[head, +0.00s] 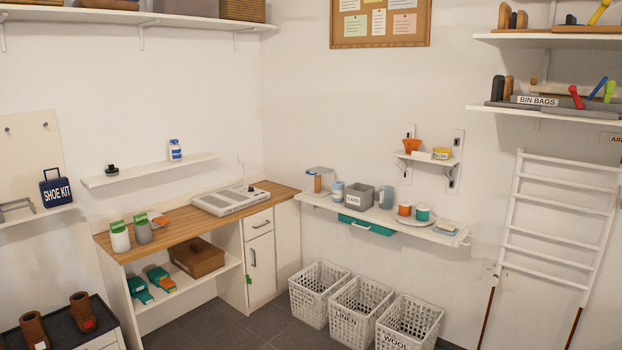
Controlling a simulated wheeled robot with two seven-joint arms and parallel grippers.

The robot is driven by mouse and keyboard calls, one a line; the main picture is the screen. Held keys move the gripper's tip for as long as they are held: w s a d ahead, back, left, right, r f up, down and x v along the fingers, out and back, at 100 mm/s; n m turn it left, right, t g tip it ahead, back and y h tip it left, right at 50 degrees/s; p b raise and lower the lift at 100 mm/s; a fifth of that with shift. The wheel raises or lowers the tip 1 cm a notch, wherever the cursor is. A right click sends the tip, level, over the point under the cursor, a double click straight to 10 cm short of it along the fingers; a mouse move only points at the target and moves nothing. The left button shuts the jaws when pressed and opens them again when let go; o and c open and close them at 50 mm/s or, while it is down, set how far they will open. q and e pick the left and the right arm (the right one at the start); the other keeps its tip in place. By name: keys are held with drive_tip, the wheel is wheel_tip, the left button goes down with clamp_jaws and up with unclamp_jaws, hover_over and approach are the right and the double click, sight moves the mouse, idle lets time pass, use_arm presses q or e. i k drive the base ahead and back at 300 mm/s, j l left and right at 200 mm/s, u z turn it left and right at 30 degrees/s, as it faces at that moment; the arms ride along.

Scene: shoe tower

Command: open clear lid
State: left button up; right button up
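I cannot make out a clear lid for certain. A thin, pale, see-through-looking panel (321,170) stands at the left end of the white wall shelf (445,236), over a small brown item (317,183). It is too small to tell whether this is a lid. Neither my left gripper nor my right gripper is in view.
A wooden-topped counter (160,243) fills the corner, with a light grey flat appliance (230,201) and two green-topped bottles (120,237). Several white baskets (359,304) stand below the wall shelf. A white ladder-like rack (556,220) leans at the right. Some dark floor (290,335) is clear.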

sight(317, 170)
drive_tip(key=i+u, duration=0.25)
drive_tip(key=i, duration=2.5)
drive_tip(key=i+j+z, duration=0.15)
drive_tip(key=i, duration=0.4)
drive_tip(key=i+j+z, duration=0.2)
drive_tip(key=i, duration=0.35)
drive_tip(key=i+j+z, duration=0.15)
drive_tip(key=i, duration=0.4)
drive_tip(key=i+j+z, duration=0.15)
drive_tip(key=i+j, duration=0.15)
drive_tip(key=i, duration=0.2)
